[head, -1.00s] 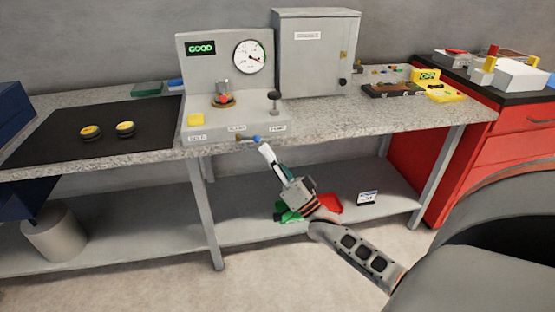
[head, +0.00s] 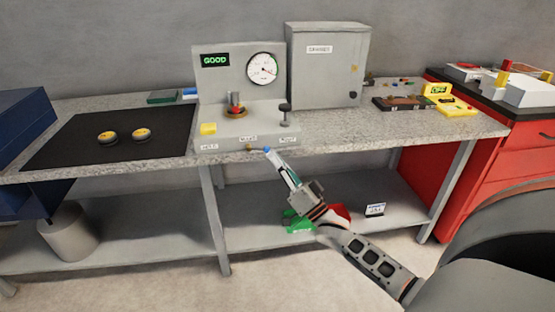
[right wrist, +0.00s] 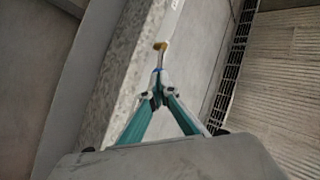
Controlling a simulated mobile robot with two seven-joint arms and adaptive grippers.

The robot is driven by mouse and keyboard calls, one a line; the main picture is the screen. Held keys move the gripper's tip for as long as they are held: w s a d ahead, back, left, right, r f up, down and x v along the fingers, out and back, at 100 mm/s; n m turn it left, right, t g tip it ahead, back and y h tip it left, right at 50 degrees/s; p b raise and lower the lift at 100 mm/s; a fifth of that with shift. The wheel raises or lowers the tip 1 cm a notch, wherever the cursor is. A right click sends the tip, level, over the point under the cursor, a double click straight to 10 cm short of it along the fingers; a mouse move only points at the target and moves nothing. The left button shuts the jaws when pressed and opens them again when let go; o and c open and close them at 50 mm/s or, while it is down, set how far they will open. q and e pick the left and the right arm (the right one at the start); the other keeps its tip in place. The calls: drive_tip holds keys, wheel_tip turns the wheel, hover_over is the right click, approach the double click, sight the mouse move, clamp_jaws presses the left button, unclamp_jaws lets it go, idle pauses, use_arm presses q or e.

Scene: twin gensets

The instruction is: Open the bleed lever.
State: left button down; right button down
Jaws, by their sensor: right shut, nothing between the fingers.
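The bleed lever (head: 258,149) is a short thin handle with a brass pivot and a blue tip, at the front face of the grey test stand (head: 222,143). It points to the right in the head view. In the right wrist view the brass end of the lever (right wrist: 160,46) lies ahead of the fingertips and its blue end is right at them. My right gripper (head: 270,156) is shut and empty, its fingertips at the blue tip. I cannot tell whether they touch it. It also shows in the right wrist view (right wrist: 157,92). My left gripper is not in view.
The stand carries a gauge (head: 262,69), a green GOOD display (head: 215,60), a yellow button (head: 208,129) and a black knob (head: 285,108). A grey cabinet (head: 325,75) stands behind. Two yellow-black discs lie on a dark mat (head: 75,152). The bench edge is close to my gripper.

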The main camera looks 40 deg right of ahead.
drive_tip(key=shift+r+n+g+y+p, duration=0.3)
drive_tip(key=shift+r+n+y+p, duration=0.1)
drive_tip(key=shift+r+n+p, duration=0.15)
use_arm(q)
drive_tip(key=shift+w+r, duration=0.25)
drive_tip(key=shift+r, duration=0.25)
use_arm(e)
drive_tip(key=shift+d, duration=0.1)
use_arm(q)
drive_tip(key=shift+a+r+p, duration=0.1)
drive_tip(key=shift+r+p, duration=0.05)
drive_tip(key=shift+p, duration=0.4)
use_arm(e)
drive_tip(key=shift+r+n, duration=0.2)
drive_tip(key=shift+n, duration=0.15)
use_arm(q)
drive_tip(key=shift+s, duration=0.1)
use_arm(e)
drive_tip(key=shift+g+y, duration=0.3)
drive_tip(key=shift+y, duration=0.1)
